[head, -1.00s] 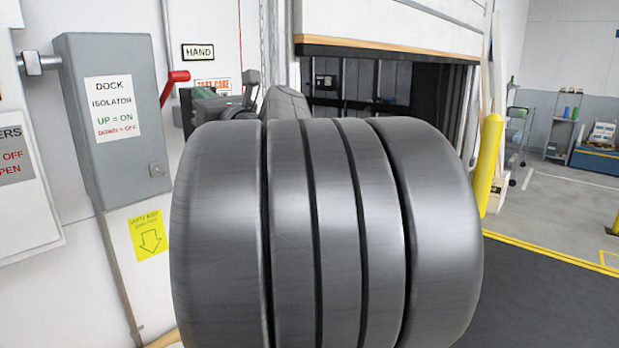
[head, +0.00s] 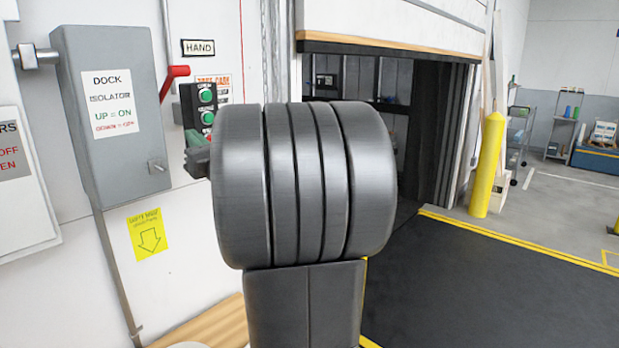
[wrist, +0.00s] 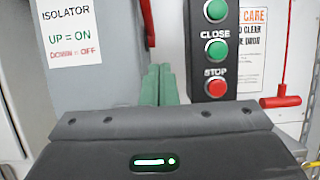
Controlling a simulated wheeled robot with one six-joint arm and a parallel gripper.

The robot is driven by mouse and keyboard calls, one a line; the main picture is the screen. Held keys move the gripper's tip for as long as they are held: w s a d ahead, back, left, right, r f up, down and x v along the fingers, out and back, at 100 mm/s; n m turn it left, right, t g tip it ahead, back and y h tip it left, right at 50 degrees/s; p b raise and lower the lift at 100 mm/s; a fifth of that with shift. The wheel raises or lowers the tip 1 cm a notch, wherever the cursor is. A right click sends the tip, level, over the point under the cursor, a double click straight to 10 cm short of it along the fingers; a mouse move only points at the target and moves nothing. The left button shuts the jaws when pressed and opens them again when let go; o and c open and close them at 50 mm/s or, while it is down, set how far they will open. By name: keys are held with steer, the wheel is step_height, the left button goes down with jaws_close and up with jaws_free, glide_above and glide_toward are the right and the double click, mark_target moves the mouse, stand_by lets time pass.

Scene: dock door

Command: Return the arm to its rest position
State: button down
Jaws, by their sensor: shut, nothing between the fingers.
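My arm's large dark grey joint (head: 305,185) fills the middle of the head view. My gripper (wrist: 158,72) shows in the wrist view as two green fingers pressed together with nothing between them. In the head view only a green part of it (head: 196,150) shows left of the arm joint, below the button panel. The fingers point at the wall between the grey isolator box (wrist: 85,80) and the button panel (wrist: 213,50). I cannot tell how far they are from the wall.
The grey isolator box (head: 112,110) has a red lever (head: 173,78) raised at its right. The dock door (head: 400,25) is partly raised over a dark opening. A yellow bollard (head: 487,165) stands right of it. Dark floor (head: 470,290) at lower right is clear.

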step_height(320, 180, down, 6)
steer(key=w+a+t+y+b, duration=0.2)
steer(key=y+b, duration=0.1)
steer(key=b, duration=0.7)
steer(key=shift+w+a+t, duration=0.25)
steer(key=shift+a+t, duration=0.15)
